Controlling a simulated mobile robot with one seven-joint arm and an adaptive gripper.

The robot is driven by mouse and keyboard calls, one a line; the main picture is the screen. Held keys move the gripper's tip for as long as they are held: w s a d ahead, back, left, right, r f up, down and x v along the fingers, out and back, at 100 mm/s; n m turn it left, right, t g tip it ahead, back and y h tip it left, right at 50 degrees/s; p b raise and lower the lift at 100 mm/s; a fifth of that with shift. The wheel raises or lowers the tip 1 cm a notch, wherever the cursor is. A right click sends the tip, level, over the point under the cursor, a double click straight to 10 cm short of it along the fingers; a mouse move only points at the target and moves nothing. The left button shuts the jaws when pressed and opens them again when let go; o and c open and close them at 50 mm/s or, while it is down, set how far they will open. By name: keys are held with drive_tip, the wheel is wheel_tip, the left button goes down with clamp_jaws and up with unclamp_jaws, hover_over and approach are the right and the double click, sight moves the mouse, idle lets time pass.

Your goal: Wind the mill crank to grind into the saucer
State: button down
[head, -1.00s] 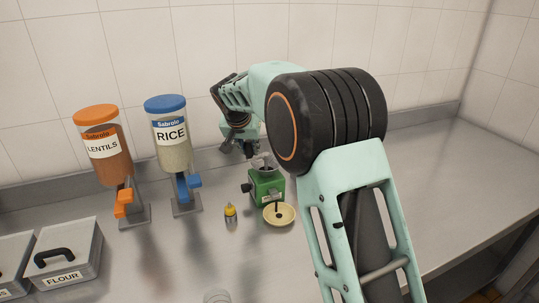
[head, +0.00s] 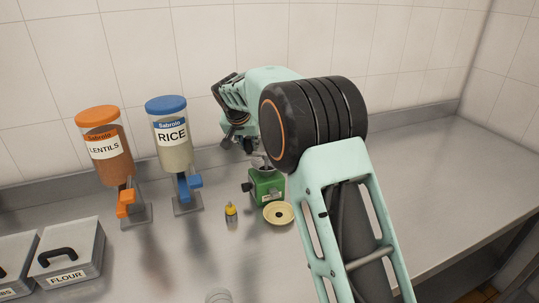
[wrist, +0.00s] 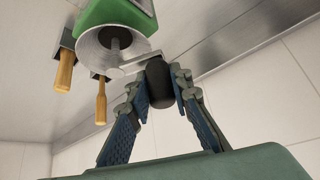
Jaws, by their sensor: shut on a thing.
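The green mill (head: 266,187) stands on the steel counter, with its round metal hopper on top, partly hidden by my arm in the head view. In the wrist view the green mill body (wrist: 118,12) is at the top, with the metal hopper (wrist: 97,50) beside it. The crank's dark knob (wrist: 158,86) sits between the fingers of my gripper (wrist: 156,80), which is shut on it. The crank arm (wrist: 142,62) runs from the knob to the hopper's middle.
Rice (head: 173,143) and lentils (head: 103,150) dispensers stand to the left. A small yellow-capped bottle (head: 231,213) stands left of the saucer. A flour bin (head: 68,253) is at the lower left, and a clear glass (head: 218,295) is at the bottom edge. The counter at right is clear.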

drive_tip(key=shift+w+d+r+p, duration=0.15)
drive_tip(key=shift+w+d+p, duration=0.15)
drive_tip(key=shift+w+p, duration=0.1)
drive_tip(key=shift+w, duration=0.25)
drive_tip(key=shift+w+d+f+p, duration=0.2)
drive_tip(key=shift+w+d+p, duration=0.15)
drive_tip(key=shift+w, duration=0.2)
